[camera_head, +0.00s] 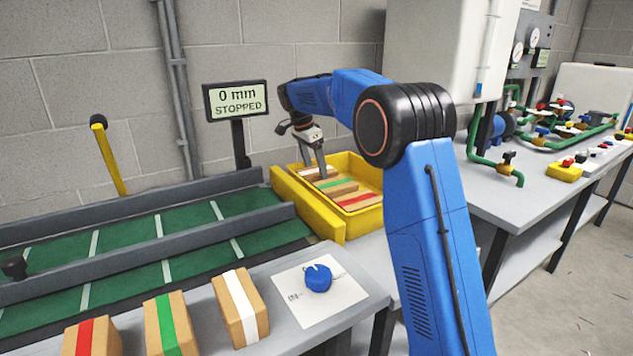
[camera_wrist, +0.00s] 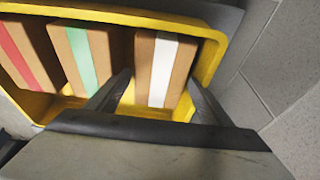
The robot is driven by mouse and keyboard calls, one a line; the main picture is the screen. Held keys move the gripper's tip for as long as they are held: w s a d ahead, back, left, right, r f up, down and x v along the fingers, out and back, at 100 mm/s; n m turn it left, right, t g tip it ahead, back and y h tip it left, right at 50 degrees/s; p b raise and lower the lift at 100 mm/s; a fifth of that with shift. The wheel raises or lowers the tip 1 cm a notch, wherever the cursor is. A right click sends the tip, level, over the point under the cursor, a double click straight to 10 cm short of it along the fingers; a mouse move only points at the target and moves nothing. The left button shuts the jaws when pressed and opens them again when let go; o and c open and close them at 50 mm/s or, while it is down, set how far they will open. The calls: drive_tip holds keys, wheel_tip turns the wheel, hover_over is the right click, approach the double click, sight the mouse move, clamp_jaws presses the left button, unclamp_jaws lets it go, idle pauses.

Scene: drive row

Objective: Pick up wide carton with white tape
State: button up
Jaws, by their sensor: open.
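A brown carton with white tape (camera_wrist: 163,68) lies at one end of the yellow bin, at the right in the wrist view. In the head view it shows only partly (camera_head: 303,173), behind my fingers. My gripper (camera_wrist: 158,80) is open, with one finger on each side of this carton in the picture. A gap shows between the left finger and the carton; contact on the right is unclear. The gripper (camera_head: 313,174) points down into the bin in the head view. Another white-taped carton (camera_head: 241,308) stands on the front table. I cannot tell which is wider.
The yellow bin (camera_head: 313,209) also holds green-taped (camera_wrist: 83,57) and red-taped (camera_wrist: 28,52) cartons. Its wall runs close to my right finger. Green-taped (camera_head: 170,325) and red-taped (camera_head: 92,338) cartons stand in front. The conveyor (camera_head: 130,246) is empty; its display (camera_head: 236,99) reads 0 mm STOPPED.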

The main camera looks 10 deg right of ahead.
drive_tip(key=shift+f, duration=0.25)
drive_tip(key=c, duration=1.6)
